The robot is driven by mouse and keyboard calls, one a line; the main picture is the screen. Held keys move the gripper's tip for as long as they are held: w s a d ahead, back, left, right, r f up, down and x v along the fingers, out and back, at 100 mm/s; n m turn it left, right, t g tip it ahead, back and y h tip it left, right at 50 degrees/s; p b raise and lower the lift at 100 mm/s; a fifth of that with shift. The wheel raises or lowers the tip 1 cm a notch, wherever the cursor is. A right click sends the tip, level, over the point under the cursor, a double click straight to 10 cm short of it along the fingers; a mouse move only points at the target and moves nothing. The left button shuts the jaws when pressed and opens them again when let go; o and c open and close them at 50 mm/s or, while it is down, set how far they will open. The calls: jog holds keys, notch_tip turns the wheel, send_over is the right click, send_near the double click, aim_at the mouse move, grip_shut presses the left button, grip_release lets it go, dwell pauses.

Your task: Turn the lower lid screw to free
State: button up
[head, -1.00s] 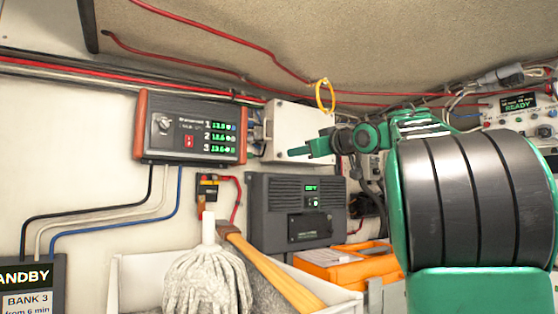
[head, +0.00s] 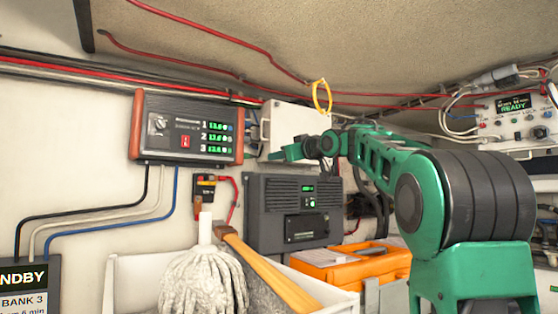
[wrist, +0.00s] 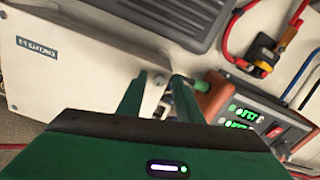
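A white box (head: 296,122) with a flat lid hangs on the wall, right of the charger panel. It fills the upper left of the wrist view (wrist: 62,88), with a small dark label on it. A small grey screw head (wrist: 159,78) shows near the box's edge in the wrist view. My gripper (wrist: 160,80) has its two green fingers apart, one on each side of the screw. Whether they touch it I cannot tell. In the head view my gripper (head: 275,155) is at the box's lower left corner and hides the screw there.
A battery panel (head: 187,128) with green digits is close on the left. A dark grey charger (head: 270,215) is just below my gripper. A yellow ring (head: 321,96) hangs above the box. A mop (head: 203,280) and an orange case (head: 355,268) stand below.

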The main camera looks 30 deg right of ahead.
grip_shut()
jog(key=shift+n, duration=0.4)
jog(key=n, duration=1.7)
jog(key=shift+a+f, duration=0.2)
jog(key=shift+a, duration=0.05)
dwell(0.3)
